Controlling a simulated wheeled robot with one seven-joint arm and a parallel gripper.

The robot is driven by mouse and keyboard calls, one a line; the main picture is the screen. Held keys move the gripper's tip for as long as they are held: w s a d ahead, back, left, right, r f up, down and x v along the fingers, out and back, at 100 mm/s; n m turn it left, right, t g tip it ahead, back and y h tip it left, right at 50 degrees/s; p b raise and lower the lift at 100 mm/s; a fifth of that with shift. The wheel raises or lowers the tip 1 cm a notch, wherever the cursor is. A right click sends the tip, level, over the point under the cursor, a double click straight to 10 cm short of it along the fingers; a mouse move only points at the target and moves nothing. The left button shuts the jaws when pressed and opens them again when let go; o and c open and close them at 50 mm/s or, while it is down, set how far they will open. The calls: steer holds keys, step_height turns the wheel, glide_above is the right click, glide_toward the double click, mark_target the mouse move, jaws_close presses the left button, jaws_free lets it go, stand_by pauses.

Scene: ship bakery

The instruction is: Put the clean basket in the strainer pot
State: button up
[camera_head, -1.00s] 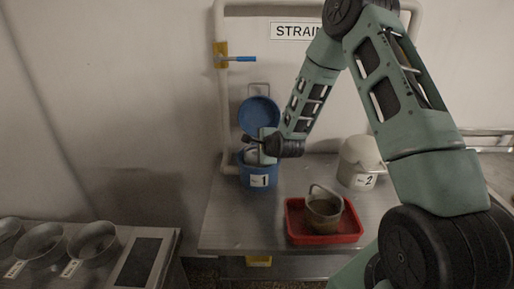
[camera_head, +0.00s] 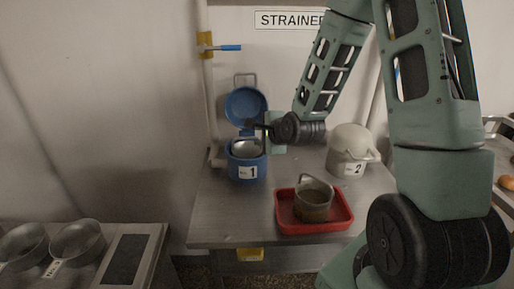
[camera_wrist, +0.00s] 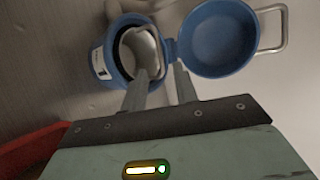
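The blue strainer pot labelled 1 (camera_head: 247,170) stands on the metal table with its lid (camera_head: 246,106) hinged open at the back. A clean silvery basket (camera_head: 246,149) sits inside the pot; it also shows in the wrist view (camera_wrist: 138,45). My gripper (camera_head: 250,127) is just above the pot mouth, in front of the lid. In the wrist view, my gripper's fingers (camera_wrist: 160,78) are apart with a gap between them, and the left one overlaps the basket's near edge. A brownish, dirty-looking basket (camera_head: 312,206) with a raised handle stands in the red tray (camera_head: 343,224).
A cream pot labelled 2 (camera_head: 349,145) with a closed lid stands to the right. A wall pipe with a blue-handled valve (camera_head: 229,47) rises behind. Bowls (camera_head: 78,240) sit on a counter at lower left. The table's front left is clear.

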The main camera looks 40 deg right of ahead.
steer(key=s+a+n+g+y, duration=0.1)
steer(key=s+a+n+g, duration=0.1)
steer(key=s+a+n, duration=0.4)
steer(key=s+a+r+n+g+y, duration=0.1)
steer(key=a+n+g+y, duration=0.1)
steer(key=a+n, duration=0.5)
steer(key=s+a+n+g+y, duration=0.1)
steer(key=s+a+n+g, duration=0.25)
steer(key=a, duration=0.55)
steer(key=s+a+r+n+g+h, duration=0.1)
steer(key=s+a+n+g, duration=0.1)
steer(key=s+n, duration=0.4)
steer(key=s+a+r+n+g+h, duration=0.1)
steer(key=s+a+r+n+g, duration=0.1)
steer(key=s+n, duration=0.5)
steer(key=s+a, duration=0.1)
steer(key=s, duration=0.5)
steer(key=shift+a, duration=0.35)
steer(key=shift+s+r+n, duration=0.1)
steer(key=shift+n, duration=0.15)
